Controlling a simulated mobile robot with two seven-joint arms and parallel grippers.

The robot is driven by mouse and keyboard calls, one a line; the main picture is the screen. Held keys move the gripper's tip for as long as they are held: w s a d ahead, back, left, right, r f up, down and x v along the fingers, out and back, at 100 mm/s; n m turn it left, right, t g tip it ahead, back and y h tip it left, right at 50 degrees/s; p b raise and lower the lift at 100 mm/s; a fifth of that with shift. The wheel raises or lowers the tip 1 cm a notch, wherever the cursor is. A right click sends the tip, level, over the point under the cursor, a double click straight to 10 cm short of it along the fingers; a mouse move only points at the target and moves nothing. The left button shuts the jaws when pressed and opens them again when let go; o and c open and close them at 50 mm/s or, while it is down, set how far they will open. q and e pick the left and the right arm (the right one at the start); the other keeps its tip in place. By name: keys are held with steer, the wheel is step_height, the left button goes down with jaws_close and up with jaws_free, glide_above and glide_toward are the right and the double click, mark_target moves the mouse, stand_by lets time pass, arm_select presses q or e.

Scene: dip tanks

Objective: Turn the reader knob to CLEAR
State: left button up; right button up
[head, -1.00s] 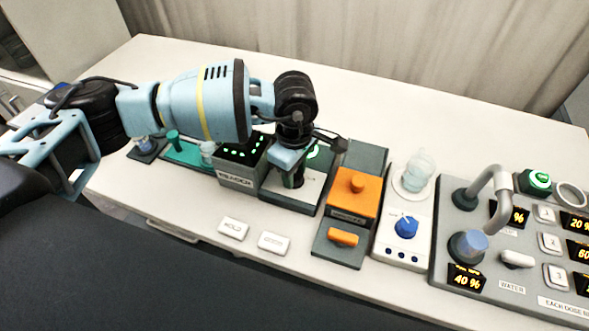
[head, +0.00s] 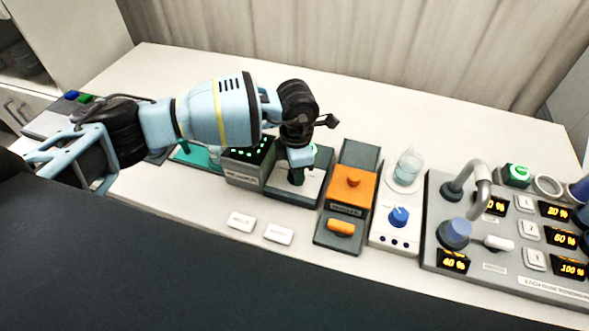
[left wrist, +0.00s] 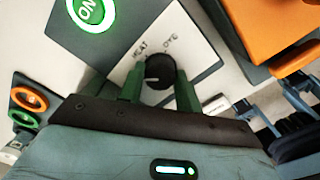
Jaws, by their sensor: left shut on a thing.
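In the head view my left gripper (head: 297,178) reaches down onto the white-topped unit (head: 312,188), hiding the knob. The dark box with green lights (head: 240,177) stands left of it, with a front label. My right gripper is not in view.
A lit green ON button (left wrist: 86,10) is close to the knob. Right of the unit stand an orange block (head: 350,190), a blue dial (head: 399,216), a glass beaker (head: 408,167) and a grey panel (head: 480,228) with a tap. Two white blocks (head: 278,234) lie in front.

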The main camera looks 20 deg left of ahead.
arm_select(q)
steer(key=shift+n, duration=1.2)
steer(key=o, duration=1)
steer(key=shift+r, duration=0.55)
step_height(320, 180, up, 7)
steer(key=shift+f, duration=0.1)
steer(key=shift+f, duration=0.1)
